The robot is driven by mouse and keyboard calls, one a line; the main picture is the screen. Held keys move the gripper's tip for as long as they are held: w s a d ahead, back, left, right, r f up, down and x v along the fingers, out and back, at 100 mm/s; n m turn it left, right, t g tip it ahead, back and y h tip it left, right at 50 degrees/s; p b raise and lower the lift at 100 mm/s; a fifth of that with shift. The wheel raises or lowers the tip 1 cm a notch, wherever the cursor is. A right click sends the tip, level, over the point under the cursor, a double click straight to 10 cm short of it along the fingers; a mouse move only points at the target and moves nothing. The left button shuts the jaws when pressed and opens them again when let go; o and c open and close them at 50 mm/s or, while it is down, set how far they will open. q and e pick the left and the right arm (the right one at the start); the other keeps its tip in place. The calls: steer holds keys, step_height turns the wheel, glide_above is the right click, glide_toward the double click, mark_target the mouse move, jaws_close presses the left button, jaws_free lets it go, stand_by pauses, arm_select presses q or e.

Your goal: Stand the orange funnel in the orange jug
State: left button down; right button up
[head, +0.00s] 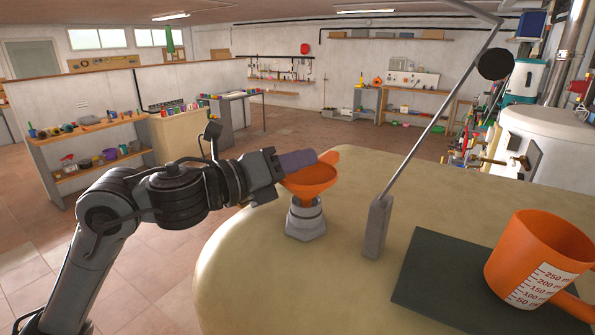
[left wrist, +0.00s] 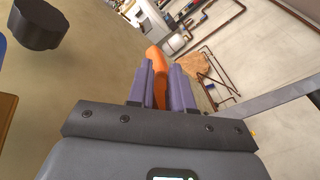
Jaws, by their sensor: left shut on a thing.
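The orange funnel (head: 312,180) sits mouth up, its lower part at a grey-and-white stand (head: 305,219) on the table. My left gripper (head: 318,158) is shut on the funnel, at the orange tab by its rim. In the left wrist view an orange part of the funnel (left wrist: 157,70) shows between the purple fingers. The orange jug (head: 540,262) stands at the right of the head view with measure marks on its front. It is apart from the funnel. My right gripper is not in view.
The jug is on a dark mat (head: 447,278) on the beige table (head: 290,280). A grey post (head: 377,226) with a long slanted rod rises between funnel and jug. A white tank (head: 545,140) stands behind at right.

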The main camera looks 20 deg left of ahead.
arm_select(q)
step_height(320, 180, up, 2)
steer(key=shift+r, duration=0.2)
steer(key=s+d+r+b, duration=0.1)
steer(key=s+d+r, duration=0.6)
steer(key=d, duration=0.2)
steer(key=shift+b, duration=0.4)
steer(key=shift+s, duration=0.15)
